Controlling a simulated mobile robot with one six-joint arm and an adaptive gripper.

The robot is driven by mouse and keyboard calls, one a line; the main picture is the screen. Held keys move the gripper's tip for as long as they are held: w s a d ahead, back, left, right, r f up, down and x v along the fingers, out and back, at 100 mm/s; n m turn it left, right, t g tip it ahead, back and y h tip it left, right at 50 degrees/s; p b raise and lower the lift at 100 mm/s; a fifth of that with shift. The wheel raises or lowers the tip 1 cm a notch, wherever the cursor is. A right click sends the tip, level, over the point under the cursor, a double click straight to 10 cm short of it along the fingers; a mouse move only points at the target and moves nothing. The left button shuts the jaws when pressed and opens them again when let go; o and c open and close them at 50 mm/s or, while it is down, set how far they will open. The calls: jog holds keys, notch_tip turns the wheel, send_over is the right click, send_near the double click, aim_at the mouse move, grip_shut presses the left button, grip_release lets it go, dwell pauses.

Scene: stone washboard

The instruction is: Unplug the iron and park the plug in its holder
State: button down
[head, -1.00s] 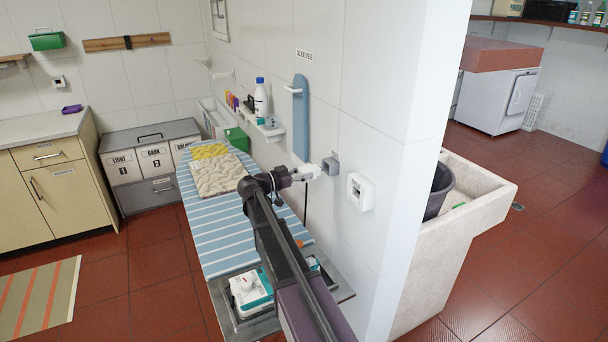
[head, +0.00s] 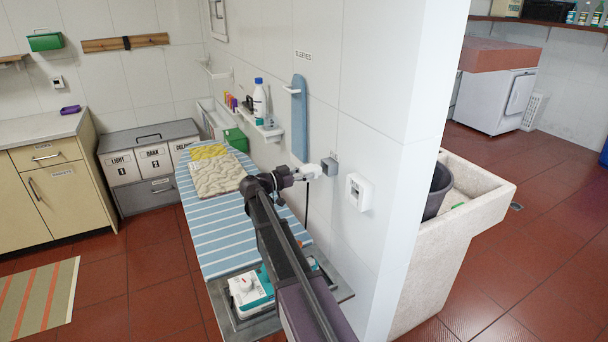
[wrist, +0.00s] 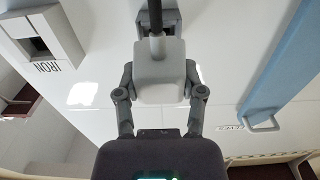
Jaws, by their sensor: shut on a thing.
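The plug (wrist: 160,75) is a pale block with a dark cable, held between both fingers of my gripper (wrist: 160,92) in the wrist view. In the head view my gripper (head: 298,174) holds the white plug (head: 313,171) by the wall, close to a grey wall block (head: 330,167). This block (wrist: 172,22) shows partly behind the plug in the wrist view; I cannot tell whether they touch. A white wall box (head: 360,192) is to its right; in the wrist view this box (wrist: 68,40) has a dark opening, with "IRON" lettered beside it. The white and teal iron (head: 249,292) rests at the board's near end, partly behind my arm.
The striped ironing board (head: 222,235) carries folded cloths (head: 215,172). A blue sleeve board (head: 299,118) hangs on the wall left of the grey block. A small shelf (head: 268,130) holds a white bottle (head: 259,98). The wall's corner and stone sink (head: 480,185) are to the right.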

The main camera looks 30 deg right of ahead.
aim_at(315, 170)
jog(key=shift+d, duration=1.85)
dwell(0.3)
jog(key=shift+c, duration=0.6)
grip_release()
jog(key=a, duration=1.2)
jog(key=shift+s, duration=0.15)
dwell(0.4)
